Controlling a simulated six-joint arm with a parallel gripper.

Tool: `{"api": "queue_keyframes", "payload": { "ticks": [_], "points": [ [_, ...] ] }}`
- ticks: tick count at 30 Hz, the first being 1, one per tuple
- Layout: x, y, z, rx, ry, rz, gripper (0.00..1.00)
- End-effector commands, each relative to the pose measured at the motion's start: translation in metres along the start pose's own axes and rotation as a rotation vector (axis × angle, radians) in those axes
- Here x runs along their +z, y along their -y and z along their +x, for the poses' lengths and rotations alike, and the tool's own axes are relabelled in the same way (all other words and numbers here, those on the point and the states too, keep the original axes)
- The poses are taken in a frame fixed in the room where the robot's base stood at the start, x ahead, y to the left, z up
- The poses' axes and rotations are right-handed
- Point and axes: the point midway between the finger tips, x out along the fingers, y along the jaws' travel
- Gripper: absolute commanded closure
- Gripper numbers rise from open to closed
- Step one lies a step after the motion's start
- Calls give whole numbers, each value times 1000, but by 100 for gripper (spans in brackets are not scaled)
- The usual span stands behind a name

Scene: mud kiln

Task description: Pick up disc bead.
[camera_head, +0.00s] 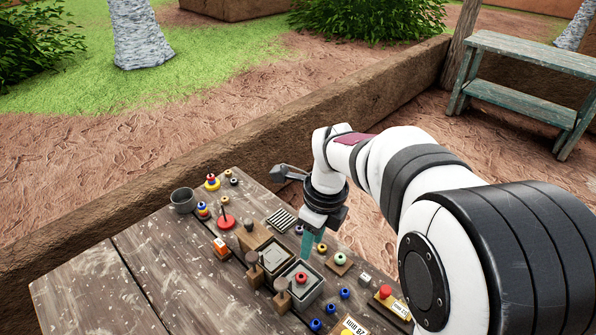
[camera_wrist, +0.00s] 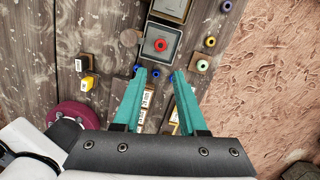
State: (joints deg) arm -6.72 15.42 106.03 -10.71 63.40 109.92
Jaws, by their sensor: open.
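Several small ring-like beads lie on the plank table; I cannot tell which one is the disc bead. A red bead (camera_head: 301,277) sits in a grey tray (camera_wrist: 147,58); it also shows in the wrist view (camera_wrist: 160,45). A pale green bead (camera_head: 340,258) is on a small wooden block. Blue beads (camera_head: 345,293) lie at the table's front right. A yellowish bead (camera_wrist: 210,41) and a purple bead (camera_head: 298,230) lie by the right edge. My gripper (camera_wrist: 159,75) has its teal fingers apart and empty above the table. In the head view it (camera_head: 313,240) hangs beside the trays.
A grey cup (camera_head: 182,200), ring stacks (camera_head: 203,209), a red disc with a peg (camera_head: 226,220) and an orange block (camera_head: 221,245) stand left of the trays. Wooden knobs (camera_head: 282,287) stand near the trays. The table's left side is bare; a mud wall runs behind.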

Motion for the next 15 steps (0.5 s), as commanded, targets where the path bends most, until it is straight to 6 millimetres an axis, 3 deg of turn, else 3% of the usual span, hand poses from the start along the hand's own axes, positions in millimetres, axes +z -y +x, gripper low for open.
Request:
{"api": "queue_keyframes", "payload": {
  "ticks": [6,15],
  "points": [
    [-1,-2,63,6,-4,-2,59],
    [3,-1,112,5,-4,-3,59]
  ]
}}
